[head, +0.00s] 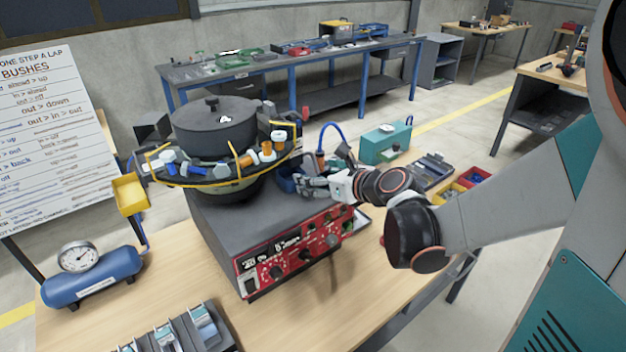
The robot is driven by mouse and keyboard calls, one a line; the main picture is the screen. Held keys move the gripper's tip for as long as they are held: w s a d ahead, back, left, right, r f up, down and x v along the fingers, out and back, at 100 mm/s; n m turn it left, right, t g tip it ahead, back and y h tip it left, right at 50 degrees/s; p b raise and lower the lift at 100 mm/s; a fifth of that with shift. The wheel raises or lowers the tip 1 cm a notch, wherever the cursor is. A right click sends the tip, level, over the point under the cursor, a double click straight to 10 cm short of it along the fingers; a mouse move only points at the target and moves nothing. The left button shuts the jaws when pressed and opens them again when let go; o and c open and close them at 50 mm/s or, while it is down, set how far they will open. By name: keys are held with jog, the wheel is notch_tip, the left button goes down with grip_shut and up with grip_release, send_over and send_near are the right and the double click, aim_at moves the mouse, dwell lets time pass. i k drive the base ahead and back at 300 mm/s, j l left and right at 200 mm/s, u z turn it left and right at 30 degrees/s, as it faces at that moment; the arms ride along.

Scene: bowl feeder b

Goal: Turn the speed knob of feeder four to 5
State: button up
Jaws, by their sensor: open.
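The bowl feeder (214,128) has a dark lidded bowl marked 4 and stands on a grey box (225,225). The box's red front panel (292,258) carries several dark knobs, one at the lower left (277,272) and one further right (332,240). The lettering is too small to tell which is the speed knob or where it points. My gripper (304,184) is open, above and behind the panel's right end, beside the bowl's right side. It looks apart from the knobs. Its fingers partly overlap a blue bin behind them.
A blue air tank with a gauge (92,276) stands at the left of the table (190,290). A yellow bin (130,193) sits left of the bowl. A teal box (385,143) and a grey tray (432,170) stand beyond my arm. Clear tabletop lies before the panel.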

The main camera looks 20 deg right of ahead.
aim_at(276, 273)
jog(key=k+j+u, duration=0.2)
jog(key=k, duration=0.3)
jog(key=k+j+u, duration=0.15)
jog(key=k+j, duration=0.2)
jog(key=k, duration=0.15)
jog(key=k+j+u, duration=0.2)
jog(key=k+j, duration=0.15)
jog(key=k, duration=0.15)
